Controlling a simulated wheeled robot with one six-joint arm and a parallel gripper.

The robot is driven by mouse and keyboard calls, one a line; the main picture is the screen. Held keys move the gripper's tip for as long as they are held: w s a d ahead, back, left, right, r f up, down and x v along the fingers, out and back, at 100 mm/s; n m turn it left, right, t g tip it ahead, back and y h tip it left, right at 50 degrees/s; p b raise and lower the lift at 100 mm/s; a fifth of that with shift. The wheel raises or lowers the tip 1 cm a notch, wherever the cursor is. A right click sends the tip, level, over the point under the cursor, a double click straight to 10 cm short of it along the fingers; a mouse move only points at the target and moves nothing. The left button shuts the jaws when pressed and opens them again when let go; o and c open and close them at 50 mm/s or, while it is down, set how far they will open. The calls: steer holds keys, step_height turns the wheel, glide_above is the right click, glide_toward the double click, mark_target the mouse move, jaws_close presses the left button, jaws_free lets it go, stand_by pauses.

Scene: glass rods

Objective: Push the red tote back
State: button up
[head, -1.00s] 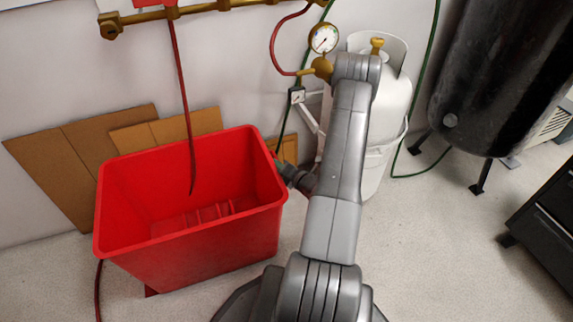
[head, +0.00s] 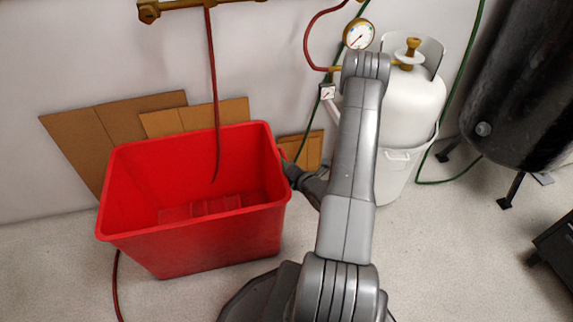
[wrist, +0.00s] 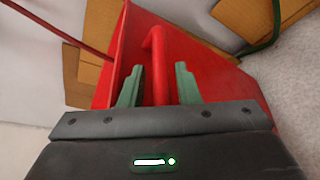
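The red tote (head: 200,247) stands upright on the floor near the wall, open at the top, with nothing loose visible inside. My gripper (head: 287,167) is at the tote's right side in the head view, partly behind my forearm. In the wrist view my gripper (wrist: 158,80) has its two green fingers on either side of a red handle bar (wrist: 158,60) on the tote. A narrow gap shows between each finger and the bar, so the fingers look open around it. The tote's side wall (wrist: 118,60) rises just beyond the fingers.
Cardboard sheets (head: 78,140) lean on the wall behind the tote. A white gas cylinder (head: 405,100) stands right of my arm, and a black tank (head: 525,90) stands farther right. Floor between them is clear.

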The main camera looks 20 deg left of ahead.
steer(key=shift+r, duration=0.1)
steer(key=shift+s+d+r, duration=0.15)
steer(key=shift+s+d, duration=0.1)
steer(key=shift+d, duration=0.1)
steer(key=p+v, duration=0.3)
steer(key=v, duration=1)
steer(key=shift+f, duration=0.3)
steer(key=b+x, duration=0.1)
steer(key=x, duration=0.6)
steer(key=b+x, duration=0.2)
steer(key=x, duration=0.5)
steer(key=shift+r, duration=0.2)
steer(key=shift+w+d, duration=0.2)
steer(key=shift+d, duration=0.1)
steer(key=shift+s, duration=0.1)
